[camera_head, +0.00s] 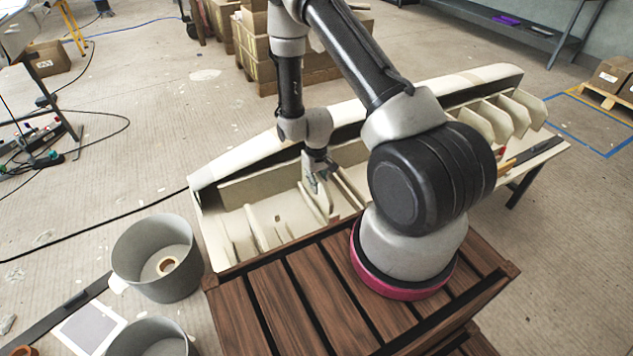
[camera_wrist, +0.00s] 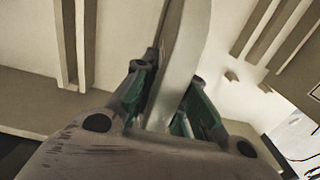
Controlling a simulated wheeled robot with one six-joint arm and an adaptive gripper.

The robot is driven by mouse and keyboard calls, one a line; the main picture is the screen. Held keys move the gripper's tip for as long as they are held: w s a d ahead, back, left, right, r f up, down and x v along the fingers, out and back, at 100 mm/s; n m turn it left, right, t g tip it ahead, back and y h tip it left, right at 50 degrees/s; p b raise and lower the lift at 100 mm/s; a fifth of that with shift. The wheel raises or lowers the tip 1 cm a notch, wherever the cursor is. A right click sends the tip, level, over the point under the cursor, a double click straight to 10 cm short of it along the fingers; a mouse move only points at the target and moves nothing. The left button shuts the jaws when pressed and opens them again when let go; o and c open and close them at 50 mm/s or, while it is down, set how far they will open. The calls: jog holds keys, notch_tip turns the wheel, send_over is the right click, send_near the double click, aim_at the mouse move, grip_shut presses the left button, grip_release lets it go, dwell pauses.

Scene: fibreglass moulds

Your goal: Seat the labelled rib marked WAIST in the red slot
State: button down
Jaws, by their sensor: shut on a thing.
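My gripper (camera_head: 318,182) is down inside the long cream mould (camera_head: 262,162), left of its middle. It is shut on a thin cream rib (camera_head: 311,205), which stands upright in the mould. In the wrist view, the fingers (camera_wrist: 168,80) press on both sides of the rib (camera_wrist: 187,45). I can read no label on it, so I cannot tell whether it is the one marked WAIST. The rib's lower edge is hidden, so I cannot tell whether it is seated. I cannot make out a red slot; a small red patch (camera_head: 501,152) shows right of my arm.
Other ribs (camera_head: 487,120) stand towards the mould's right end. Paired slot walls (camera_wrist: 80,45) are left of the held rib in the wrist view. A grey bucket (camera_head: 157,255) stands at front left. Boxes (camera_head: 258,55) are behind the mould. My arm hides its middle.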

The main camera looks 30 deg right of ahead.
jog(key=shift+f, duration=0.85)
jog(key=c, duration=1.4)
grip_release()
jog(key=shift+o, duration=0.2)
notch_tip(320, 180, up, 12)
jog(key=shift+s, duration=0.1)
